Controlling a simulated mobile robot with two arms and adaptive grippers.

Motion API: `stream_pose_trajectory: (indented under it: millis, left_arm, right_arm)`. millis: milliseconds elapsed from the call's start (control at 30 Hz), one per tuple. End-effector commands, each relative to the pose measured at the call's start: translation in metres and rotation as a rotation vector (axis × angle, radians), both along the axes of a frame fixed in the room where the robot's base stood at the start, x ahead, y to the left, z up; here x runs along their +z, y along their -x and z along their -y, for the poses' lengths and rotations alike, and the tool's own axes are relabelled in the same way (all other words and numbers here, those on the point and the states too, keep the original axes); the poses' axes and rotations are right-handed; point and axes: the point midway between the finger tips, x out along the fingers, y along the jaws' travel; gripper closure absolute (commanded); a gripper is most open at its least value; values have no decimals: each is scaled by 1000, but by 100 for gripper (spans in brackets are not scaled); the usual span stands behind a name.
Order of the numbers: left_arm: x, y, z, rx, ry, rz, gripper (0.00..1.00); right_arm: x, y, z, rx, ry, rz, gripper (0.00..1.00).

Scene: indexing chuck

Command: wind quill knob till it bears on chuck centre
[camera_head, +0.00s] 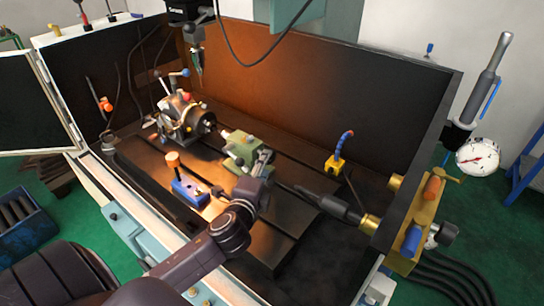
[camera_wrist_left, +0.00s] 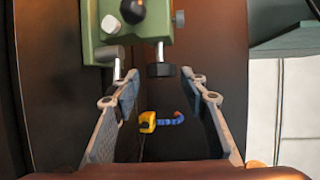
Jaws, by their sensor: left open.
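The green tailstock (camera_head: 243,150) stands on the dark machine table, right of the indexing chuck (camera_head: 199,120). A gap shows between the tailstock and the chuck face. In the left wrist view the tailstock (camera_wrist_left: 150,22) fills the top, with a dark knob on a bright shaft (camera_wrist_left: 160,70) at its lower side. This looks like the quill knob. My left gripper (camera_head: 262,165) is at the tailstock's near right side. In the left wrist view its two fingers (camera_wrist_left: 160,88) are spread either side of the knob, with nothing visibly clamped. The quill tip is too small to judge. My right gripper is out of view.
A blue block with an orange-topped post (camera_head: 188,188) stands in front of the tailstock. A yellow block with a blue hose (camera_head: 336,163) stands behind. A dark table screw (camera_head: 335,205) lies to the right. Dark enclosure walls (camera_head: 290,90) bound the back.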

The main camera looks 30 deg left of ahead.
Motion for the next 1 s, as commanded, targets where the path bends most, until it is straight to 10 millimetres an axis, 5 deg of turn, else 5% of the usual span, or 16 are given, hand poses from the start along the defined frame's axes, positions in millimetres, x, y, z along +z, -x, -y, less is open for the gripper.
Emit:
stream_pose_trajectory:
  millis: [300,767,1000]
  left_arm:
    - [-6,-41,-13,0,-2,1,60]
    - [-9,-51,-16,-3,-2,1,60]
    - [-9,-50,-16,-3,-2,0,86]
  right_arm:
    - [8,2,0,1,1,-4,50]
    - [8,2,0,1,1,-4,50]
    - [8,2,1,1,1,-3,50]
